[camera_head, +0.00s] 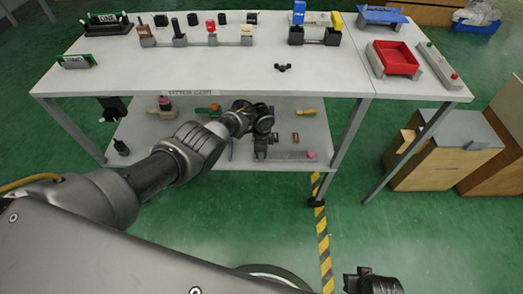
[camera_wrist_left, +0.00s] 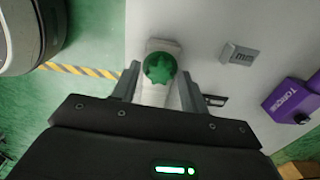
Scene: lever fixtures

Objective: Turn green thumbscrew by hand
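The green thumbscrew (camera_wrist_left: 160,67) shows in the left wrist view, a lobed knob on a pale block-like mount (camera_wrist_left: 158,95). My left gripper (camera_head: 262,150) reaches over the lower shelf in the head view. In the left wrist view its two fingers stand apart, one on each side of the thumbscrew and its mount, with small gaps visible. Whether the fingertips are level with the knob cannot be told. I cannot pick out the thumbscrew surely in the head view. A dark part at the bottom right of the head view may be my right gripper; its fingers are not clear.
The lower shelf (camera_head: 222,164) holds several small fixtures. A purple block (camera_wrist_left: 292,98) and a grey plate (camera_wrist_left: 238,54) lie right of the thumbscrew in the wrist view. The tabletop (camera_head: 215,70) is above the shelf, with table legs at its sides. Wooden cabinets (camera_head: 440,165) stand right.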

